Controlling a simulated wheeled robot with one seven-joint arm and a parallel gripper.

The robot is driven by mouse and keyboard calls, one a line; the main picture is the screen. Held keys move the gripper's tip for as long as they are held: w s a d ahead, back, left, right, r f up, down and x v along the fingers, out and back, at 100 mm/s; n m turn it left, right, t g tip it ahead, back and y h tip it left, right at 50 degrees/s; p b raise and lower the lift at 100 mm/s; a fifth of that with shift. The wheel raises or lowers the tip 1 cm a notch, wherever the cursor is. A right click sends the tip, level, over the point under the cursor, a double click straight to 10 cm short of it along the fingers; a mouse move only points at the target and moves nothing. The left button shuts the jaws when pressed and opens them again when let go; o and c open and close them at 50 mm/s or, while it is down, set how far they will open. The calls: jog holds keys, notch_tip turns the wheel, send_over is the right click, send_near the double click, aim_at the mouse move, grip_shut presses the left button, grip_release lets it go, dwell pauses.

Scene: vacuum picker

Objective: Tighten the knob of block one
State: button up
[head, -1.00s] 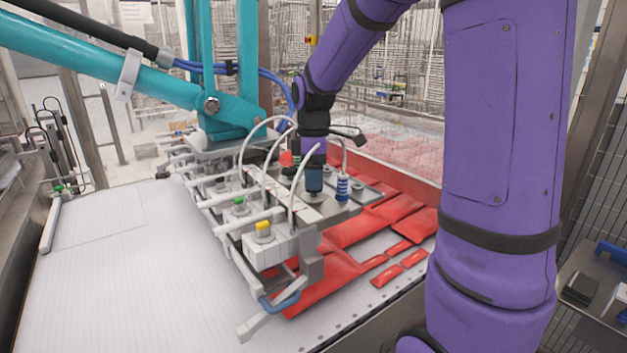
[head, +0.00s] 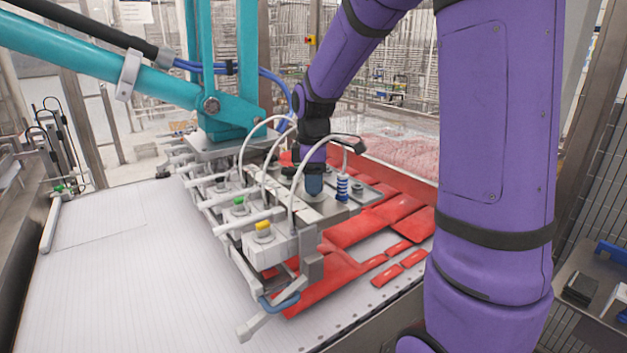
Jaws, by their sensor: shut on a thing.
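The vacuum picker (head: 285,215) is a grey frame of blocks with white hoses, low over the white belt. A yellow-topped knob (head: 263,228) sits on its nearest block (head: 262,250). A green-topped knob (head: 239,204) sits on the block behind. I cannot tell which block is number one. My gripper (head: 313,183) points down at the right part of the picker, beside a blue ribbed cup (head: 342,187). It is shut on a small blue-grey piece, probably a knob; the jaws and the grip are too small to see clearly.
Red flat packs (head: 380,218) lie under and right of the picker. A teal arm (head: 110,75) with blue hoses carries the picker from behind. White hoses arch close around my gripper. The white belt (head: 120,260) is clear at left.

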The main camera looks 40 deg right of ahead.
jog(key=m, duration=0.5)
jog(key=shift+m, duration=0.3)
jog(key=m, duration=1.2)
jog(key=shift+d+m, duration=0.1)
jog(key=shift+m, duration=0.2)
jog(key=m, duration=0.5)
jog(key=shift+m, duration=0.3)
jog(key=o, duration=0.9)
